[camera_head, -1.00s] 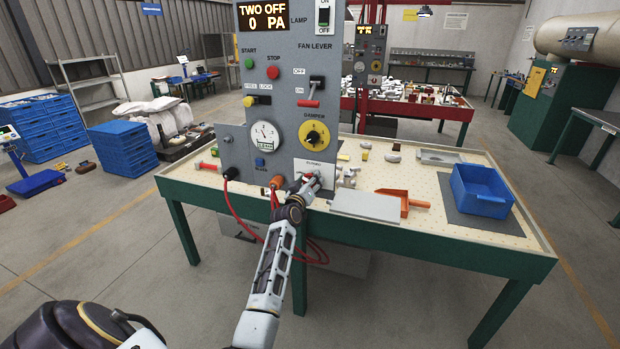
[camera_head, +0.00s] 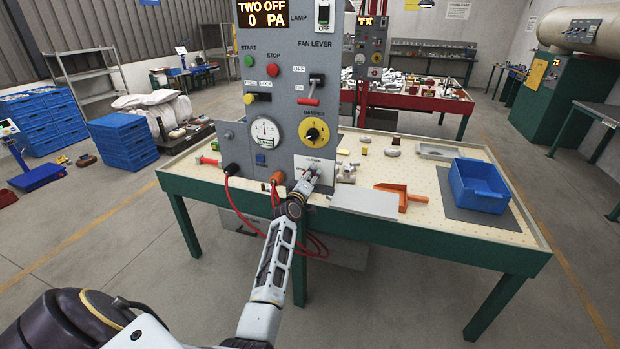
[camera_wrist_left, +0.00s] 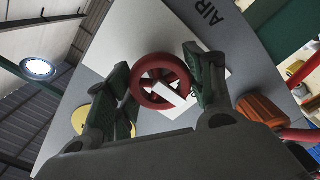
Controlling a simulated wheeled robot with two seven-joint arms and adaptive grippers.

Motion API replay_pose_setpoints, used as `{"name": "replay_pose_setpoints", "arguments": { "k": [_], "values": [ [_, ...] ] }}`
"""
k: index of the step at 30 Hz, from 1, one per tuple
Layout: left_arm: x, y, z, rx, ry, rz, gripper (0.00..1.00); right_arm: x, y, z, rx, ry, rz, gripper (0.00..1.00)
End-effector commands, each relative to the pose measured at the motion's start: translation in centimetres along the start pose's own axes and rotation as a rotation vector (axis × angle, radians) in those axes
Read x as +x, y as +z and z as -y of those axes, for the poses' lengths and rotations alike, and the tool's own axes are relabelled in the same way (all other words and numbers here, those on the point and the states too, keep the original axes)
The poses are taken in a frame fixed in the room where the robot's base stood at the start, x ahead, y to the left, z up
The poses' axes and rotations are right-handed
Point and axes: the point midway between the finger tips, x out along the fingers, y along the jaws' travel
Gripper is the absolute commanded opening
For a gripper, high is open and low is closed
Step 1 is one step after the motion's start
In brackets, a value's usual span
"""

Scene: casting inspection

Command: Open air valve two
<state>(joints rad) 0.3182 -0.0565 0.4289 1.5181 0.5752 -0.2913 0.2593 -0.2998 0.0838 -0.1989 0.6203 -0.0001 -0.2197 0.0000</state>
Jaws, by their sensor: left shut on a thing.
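The grey control panel (camera_head: 281,90) stands on the bench, its display (camera_head: 264,13) reading "TWO OFF" and "0 PA". My left gripper (camera_head: 307,180) is at the panel's lower right, below the yellow damper dial (camera_head: 313,131). In the left wrist view, a red valve handwheel (camera_wrist_left: 143,93) sits between the two fingers of this gripper (camera_wrist_left: 165,80), which is shut on it. Part of the word "AIR" (camera_wrist_left: 210,13) shows on the panel beside the wheel. In the head view, the gripper hides most of the wheel. My right gripper is not in view.
Orange fittings with red hoses (camera_head: 277,178) are just left of the gripper. A grey plate (camera_head: 364,202), an orange scoop (camera_head: 402,196) and a blue bin (camera_head: 479,186) lie to the right on the bench. The fan lever (camera_head: 312,91) sticks out above.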

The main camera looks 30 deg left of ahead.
Motion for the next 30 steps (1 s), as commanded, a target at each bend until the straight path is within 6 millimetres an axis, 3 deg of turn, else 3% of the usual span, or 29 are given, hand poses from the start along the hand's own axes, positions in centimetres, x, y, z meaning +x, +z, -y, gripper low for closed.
{"name": "replay_pose_setpoints", "arguments": {
  "k": [5, 6, 11, 21, 30],
  "values": [
    [0.0, -0.1, -0.1, -0.003, 0.001, -0.002, 0.30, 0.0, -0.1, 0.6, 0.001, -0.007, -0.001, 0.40],
    [0.0, -0.1, -0.1, -0.003, 0.001, -0.002, 0.56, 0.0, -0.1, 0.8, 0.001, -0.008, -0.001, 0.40],
    [0.0, -0.1, -0.1, -0.002, 0.001, -0.001, 0.76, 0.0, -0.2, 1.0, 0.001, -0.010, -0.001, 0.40],
    [0.0, 0.0, 0.0, 0.000, 0.000, 0.000, 0.76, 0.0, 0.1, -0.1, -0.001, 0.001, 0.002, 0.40],
    [-1.0, 0.1, 0.0, 0.000, 0.000, 0.000, 0.76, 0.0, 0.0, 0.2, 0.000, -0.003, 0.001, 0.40]
  ]
}}
